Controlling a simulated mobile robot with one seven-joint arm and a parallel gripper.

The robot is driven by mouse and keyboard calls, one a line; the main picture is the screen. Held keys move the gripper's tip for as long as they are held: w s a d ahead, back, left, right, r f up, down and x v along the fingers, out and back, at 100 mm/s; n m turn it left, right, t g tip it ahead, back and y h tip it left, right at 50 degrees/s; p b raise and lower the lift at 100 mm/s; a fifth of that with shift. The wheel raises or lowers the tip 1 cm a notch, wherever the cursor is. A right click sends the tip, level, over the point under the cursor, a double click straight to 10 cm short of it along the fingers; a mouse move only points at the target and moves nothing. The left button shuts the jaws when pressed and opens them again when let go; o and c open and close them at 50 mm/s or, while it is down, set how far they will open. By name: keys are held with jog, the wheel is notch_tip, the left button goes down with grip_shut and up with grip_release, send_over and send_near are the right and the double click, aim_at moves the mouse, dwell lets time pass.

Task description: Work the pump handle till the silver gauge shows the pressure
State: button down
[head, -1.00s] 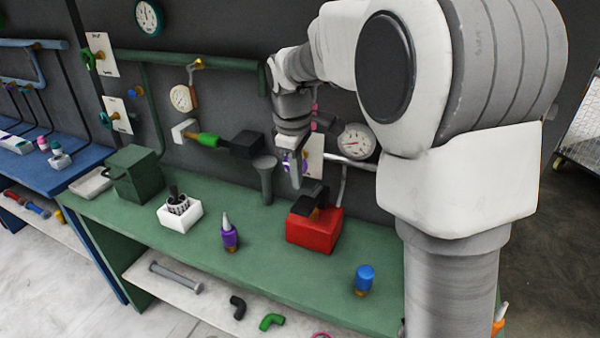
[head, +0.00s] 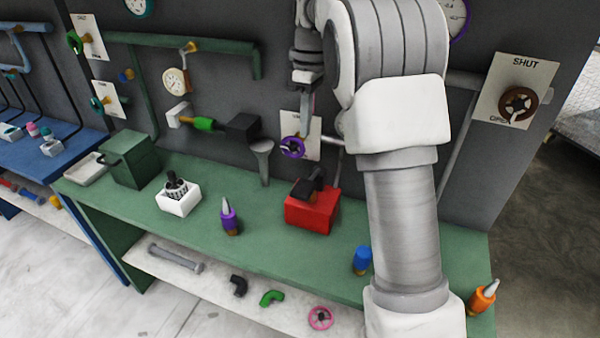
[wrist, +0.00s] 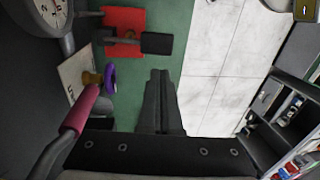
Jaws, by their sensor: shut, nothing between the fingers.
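My gripper (head: 304,128) is shut and empty, pointing down in front of the wall near the purple valve wheel (head: 292,147). In the wrist view its closed fingers (wrist: 160,78) hang over the green bench edge, touching nothing. A pink grip (wrist: 80,112) on a dark bar, perhaps the pump handle, shows left of the fingers in the wrist view, apart from them. A silver-rimmed gauge (wrist: 40,14) is cut off at the wrist view's top left; its needle cannot be read. In the head view my arm hides that gauge and the pink grip.
A red box (head: 310,212) with a black top part stands on the green bench (head: 265,215) below my gripper. A purple bottle (head: 229,218), white box (head: 178,200) and blue-capped bottle (head: 361,260) stand nearby. A brown valve wheel (head: 518,103) is on the right wall.

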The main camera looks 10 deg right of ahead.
aim_at(301, 188)
dwell(0.3)
jog(key=f, duration=0.4)
jog(key=s+f, duration=0.1)
jog(key=f, duration=0.4)
jog(key=a+f, duration=0.1)
jog(key=f, duration=0.4)
jog(key=shift+s, duration=0.3)
